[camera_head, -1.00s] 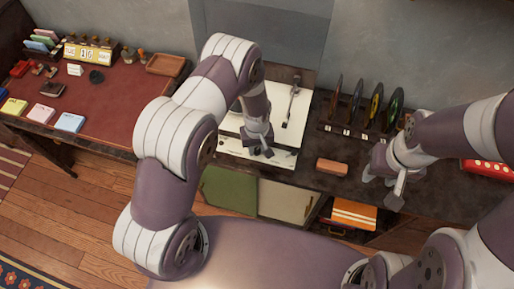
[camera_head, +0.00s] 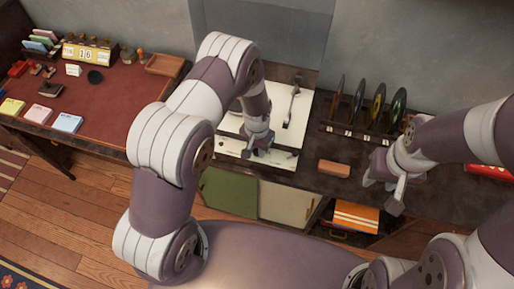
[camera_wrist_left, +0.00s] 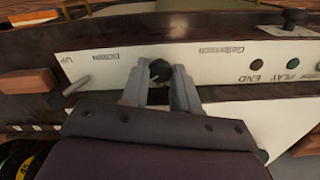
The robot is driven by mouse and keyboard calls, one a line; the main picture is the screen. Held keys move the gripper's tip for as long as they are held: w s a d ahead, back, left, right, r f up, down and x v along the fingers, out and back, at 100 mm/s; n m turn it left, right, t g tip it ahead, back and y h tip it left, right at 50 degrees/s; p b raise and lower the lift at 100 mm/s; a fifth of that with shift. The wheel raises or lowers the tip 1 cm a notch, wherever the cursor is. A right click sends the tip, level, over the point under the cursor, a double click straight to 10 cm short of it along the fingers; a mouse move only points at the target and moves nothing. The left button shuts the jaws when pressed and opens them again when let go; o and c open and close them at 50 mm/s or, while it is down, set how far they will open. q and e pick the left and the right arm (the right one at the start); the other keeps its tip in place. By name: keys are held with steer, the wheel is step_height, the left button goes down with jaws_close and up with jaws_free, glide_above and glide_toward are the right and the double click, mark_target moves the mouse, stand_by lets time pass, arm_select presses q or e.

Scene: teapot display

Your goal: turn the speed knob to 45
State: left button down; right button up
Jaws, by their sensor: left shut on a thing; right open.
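The cream record player (camera_head: 288,117) stands on the dark bench, with its arm lying over the top. In the left wrist view its front panel (camera_wrist_left: 215,58) carries a small black knob (camera_wrist_left: 160,70), a lever beside UP and DOWN lettering, and buttons near PLAY and END. My left gripper (camera_head: 258,150) is at this front panel. In the left wrist view its fingers (camera_wrist_left: 161,76) are shut on the black knob, one on each side. No speed number is readable. My right gripper (camera_head: 384,190) is open and empty over the bench's front edge.
A brown block (camera_head: 333,168) lies on the bench between my grippers. Several records (camera_head: 358,103) stand upright in a rack at the back right. A red desk (camera_head: 110,105) with cards and stamps is at the left. Orange sleeves (camera_head: 355,216) sit on the shelf below.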

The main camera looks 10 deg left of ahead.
mark_target(257, 151)
arm_select(q)
steer(key=shift+w+r, duration=0.15)
steer(key=shift+w, duration=0.05)
stand_by(0.4)
steer(key=c, duration=0.9)
jaws_free()
steer(key=shift+o, duration=0.2)
steer(key=shift+s, duration=0.1)
step_height(257, 151, up, 12)
steer(key=b, duration=0.1)
steer(key=shift+r+b, duration=0.25)
steer(key=shift+b, duration=0.1)
steer(key=s+a+r+n, duration=0.1)
steer(key=s+a+r, duration=0.1)
steer(key=s+r, duration=0.1)
steer(key=s+a+r+n+t, duration=0.1)
steer(key=s+a+r, duration=0.1)
steer(key=s, duration=0.4)
steer(key=s+a+r+n, duration=0.1)
steer(key=s+a+r, duration=0.1)
steer(key=s, duration=0.3)
steer(key=shift+s+r, duration=0.2)
steer(key=shift+r, duration=0.65)
